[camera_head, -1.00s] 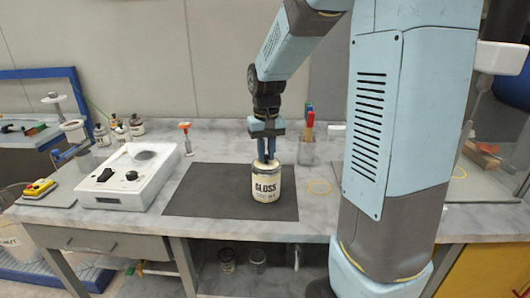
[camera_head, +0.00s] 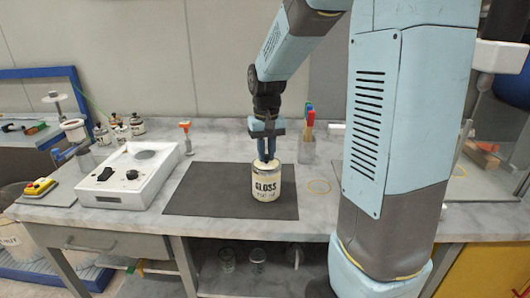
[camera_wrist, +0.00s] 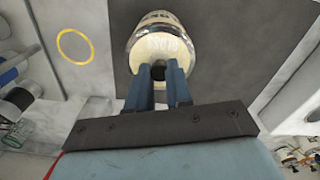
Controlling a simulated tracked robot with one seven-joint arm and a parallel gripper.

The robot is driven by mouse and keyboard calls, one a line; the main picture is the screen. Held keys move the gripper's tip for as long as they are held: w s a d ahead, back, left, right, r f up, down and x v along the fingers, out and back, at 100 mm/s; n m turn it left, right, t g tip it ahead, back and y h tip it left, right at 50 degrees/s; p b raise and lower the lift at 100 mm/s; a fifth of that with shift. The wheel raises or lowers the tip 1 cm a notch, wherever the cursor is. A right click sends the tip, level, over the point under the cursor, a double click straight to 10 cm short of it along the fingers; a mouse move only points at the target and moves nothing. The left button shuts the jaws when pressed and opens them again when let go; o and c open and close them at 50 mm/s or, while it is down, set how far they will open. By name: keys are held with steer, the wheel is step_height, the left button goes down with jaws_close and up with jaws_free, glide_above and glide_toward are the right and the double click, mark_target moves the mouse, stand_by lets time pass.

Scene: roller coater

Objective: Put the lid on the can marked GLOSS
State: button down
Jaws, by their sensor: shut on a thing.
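The can marked GLOSS (camera_head: 265,187) stands upright on the dark mat (camera_head: 205,190) in the head view. A pale lid (camera_wrist: 160,50) shows at the top of the can in the wrist view, with the fingers reaching to its middle. My gripper (camera_head: 266,158) points straight down over the can. Its fingertips (camera_wrist: 158,70) are shut on a small dark knob at the lid's centre. The lid looks to be on or just at the can's rim; I cannot tell whether it is fully seated.
A white device with knobs (camera_head: 130,175) stands left of the mat. Small bottles (camera_head: 120,130) stand at the back left.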

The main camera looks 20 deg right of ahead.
stand_by(0.3)
steer(key=shift+c, duration=2.4)
jaws_free()
steer(key=shift+r, duration=0.1)
steer(key=shift+r, duration=3.35)
steer(key=shift+c, duration=0.3)
jaws_close()
